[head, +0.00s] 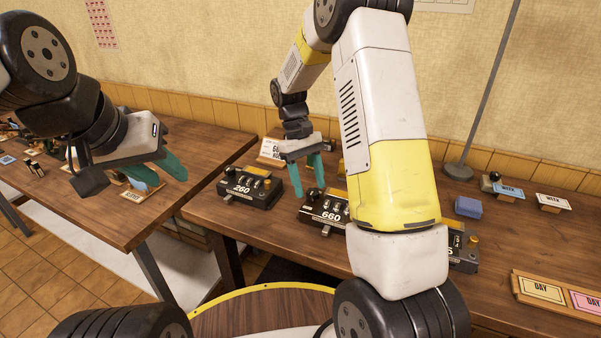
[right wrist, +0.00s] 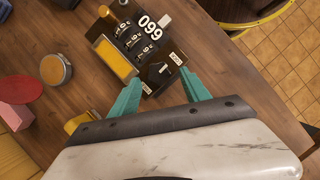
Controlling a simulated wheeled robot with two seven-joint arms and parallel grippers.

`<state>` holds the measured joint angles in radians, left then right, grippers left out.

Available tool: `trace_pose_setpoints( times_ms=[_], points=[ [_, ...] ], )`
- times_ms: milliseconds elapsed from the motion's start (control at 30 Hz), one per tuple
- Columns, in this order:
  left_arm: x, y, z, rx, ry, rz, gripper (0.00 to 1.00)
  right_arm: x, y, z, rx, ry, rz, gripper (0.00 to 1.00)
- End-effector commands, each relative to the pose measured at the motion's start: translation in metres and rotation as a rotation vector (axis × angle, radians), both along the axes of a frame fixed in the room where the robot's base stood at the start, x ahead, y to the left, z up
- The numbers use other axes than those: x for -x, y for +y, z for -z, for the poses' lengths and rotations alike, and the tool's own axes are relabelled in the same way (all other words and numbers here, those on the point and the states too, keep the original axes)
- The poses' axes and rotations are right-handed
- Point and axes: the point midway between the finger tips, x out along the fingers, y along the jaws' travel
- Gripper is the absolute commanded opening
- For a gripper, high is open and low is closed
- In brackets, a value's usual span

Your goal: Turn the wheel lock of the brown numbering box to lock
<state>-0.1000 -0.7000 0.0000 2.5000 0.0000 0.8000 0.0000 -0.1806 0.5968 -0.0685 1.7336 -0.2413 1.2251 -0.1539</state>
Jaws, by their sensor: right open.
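In the right wrist view the same box (right wrist: 138,45) shows number wheels, an orange pad and a round knob. My left gripper (head: 165,183) appears open and empty over the left-hand table.
A box reading 260 (head: 249,188) stands to the left, and another box (head: 463,250) to the right, partly hidden by my arm. A gap separates the two tables.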

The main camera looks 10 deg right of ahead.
Motion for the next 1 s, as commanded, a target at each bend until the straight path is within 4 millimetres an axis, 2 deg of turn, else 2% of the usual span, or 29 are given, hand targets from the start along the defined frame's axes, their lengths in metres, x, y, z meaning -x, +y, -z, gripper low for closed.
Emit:
trace_pose_setpoints(
  times_ms=[200,400,867,1000],
  points=[
    [0.000,0.000,0.000,0.000,0.000,0.000,0.36,-0.014,0.006,-0.034,-0.001,-0.005,0.000,0.55],
    [0.000,0.000,0.000,0.000,0.000,0.000,0.36,-0.023,0.011,-0.059,0.000,-0.002,-0.001,0.55],
    [0.000,0.000,0.000,0.000,0.000,0.000,0.36,-0.024,0.011,-0.069,-0.002,-0.006,0.001,0.55],
    [0.000,0.000,0.000,0.000,0.000,0.000,0.36,-0.014,0.008,-0.089,-0.029,-0.061,0.024,0.55]
  ],
)
